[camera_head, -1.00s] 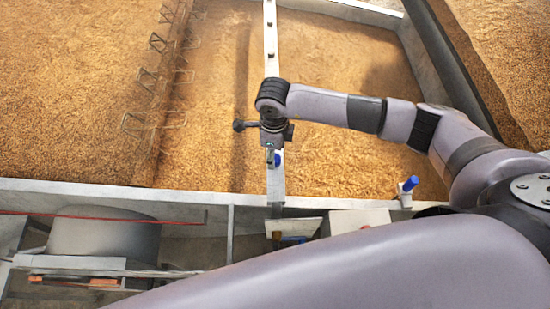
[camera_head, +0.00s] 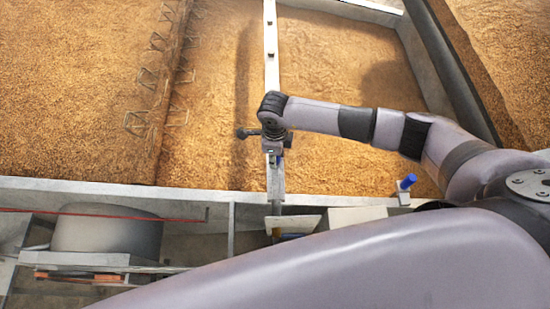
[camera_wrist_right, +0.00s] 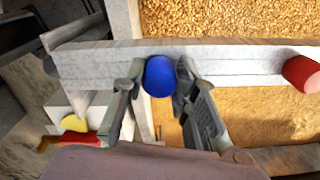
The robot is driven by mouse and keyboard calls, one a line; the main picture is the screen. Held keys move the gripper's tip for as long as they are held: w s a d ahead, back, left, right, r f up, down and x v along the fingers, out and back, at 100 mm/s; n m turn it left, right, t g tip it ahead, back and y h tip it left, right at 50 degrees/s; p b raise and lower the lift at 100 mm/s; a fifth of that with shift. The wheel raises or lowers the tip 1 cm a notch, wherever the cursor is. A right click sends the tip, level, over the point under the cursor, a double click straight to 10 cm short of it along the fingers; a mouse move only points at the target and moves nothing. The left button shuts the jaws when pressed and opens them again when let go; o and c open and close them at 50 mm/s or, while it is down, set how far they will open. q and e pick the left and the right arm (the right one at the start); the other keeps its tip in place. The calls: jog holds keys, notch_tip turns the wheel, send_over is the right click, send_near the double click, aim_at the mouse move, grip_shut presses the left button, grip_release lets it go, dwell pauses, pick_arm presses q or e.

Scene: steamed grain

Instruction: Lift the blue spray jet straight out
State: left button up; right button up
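The blue spray jet (camera_wrist_right: 160,75) shows between the two fingers of my right gripper (camera_wrist_right: 160,72) in the right wrist view, at the edge of a pale beam. The fingers close in on both its sides and appear to touch it. Its lower part is hidden. In the head view my right gripper (camera_head: 273,158) hangs over the pale beam, and its fingers hide most of the jet there. A second blue jet (camera_head: 407,183) stands on a pale edge further right. My left gripper is not in view.
The pale beam (camera_head: 271,45) runs between beds of brown grain (camera_head: 210,100). A red cylinder (camera_wrist_right: 302,74) sits on the beam's edge in the right wrist view. A grey drum (camera_head: 105,236) and a red rod (camera_head: 100,211) lie at lower left.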

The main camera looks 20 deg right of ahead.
jog(key=c, duration=0.5)
notch_tip(320, 180, up, 20)
jog(key=b, duration=0.4)
dwell(0.3)
